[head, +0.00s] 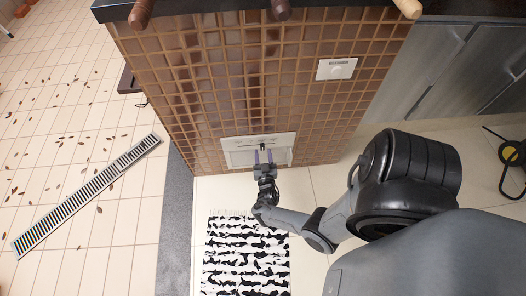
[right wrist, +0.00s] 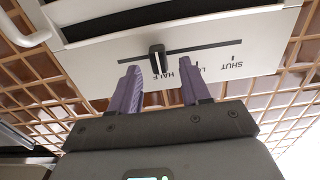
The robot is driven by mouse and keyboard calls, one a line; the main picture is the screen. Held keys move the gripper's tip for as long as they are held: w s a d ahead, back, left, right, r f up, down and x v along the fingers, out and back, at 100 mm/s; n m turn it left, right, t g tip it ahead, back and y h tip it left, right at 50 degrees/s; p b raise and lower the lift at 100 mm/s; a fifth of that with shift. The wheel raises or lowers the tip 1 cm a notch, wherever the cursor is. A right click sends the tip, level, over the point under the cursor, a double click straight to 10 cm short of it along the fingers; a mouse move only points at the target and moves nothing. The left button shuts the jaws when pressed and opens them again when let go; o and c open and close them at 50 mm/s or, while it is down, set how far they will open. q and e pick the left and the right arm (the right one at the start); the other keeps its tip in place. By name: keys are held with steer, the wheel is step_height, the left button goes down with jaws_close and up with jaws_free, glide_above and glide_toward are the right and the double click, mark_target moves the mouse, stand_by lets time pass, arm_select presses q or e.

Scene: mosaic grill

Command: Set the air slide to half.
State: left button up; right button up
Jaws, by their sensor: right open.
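The air slide's pale plate (head: 229,143) is set low in the brown mosaic wall. In the right wrist view the plate (right wrist: 265,40) has a dark slot with a dark upright knob (right wrist: 157,59) in it. My right gripper (head: 264,157) is at the plate, open. Its purple fingers (right wrist: 160,79) point at the slot, the knob between their tips in the picture. My left gripper is out of view.
A dark opening and a pale handle (right wrist: 32,38) are above the slot in the wrist view. A small white plate (head: 337,69) is higher on the wall. A black-and-white rug (head: 246,262) lies on the floor; a striped grate (head: 88,195) lies at left.

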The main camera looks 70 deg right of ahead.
steer(key=p+v, duration=0.1)
steer(key=v, duration=0.8)
steer(key=shift+p, duration=0.3)
steer(key=shift+f, duration=0.1)
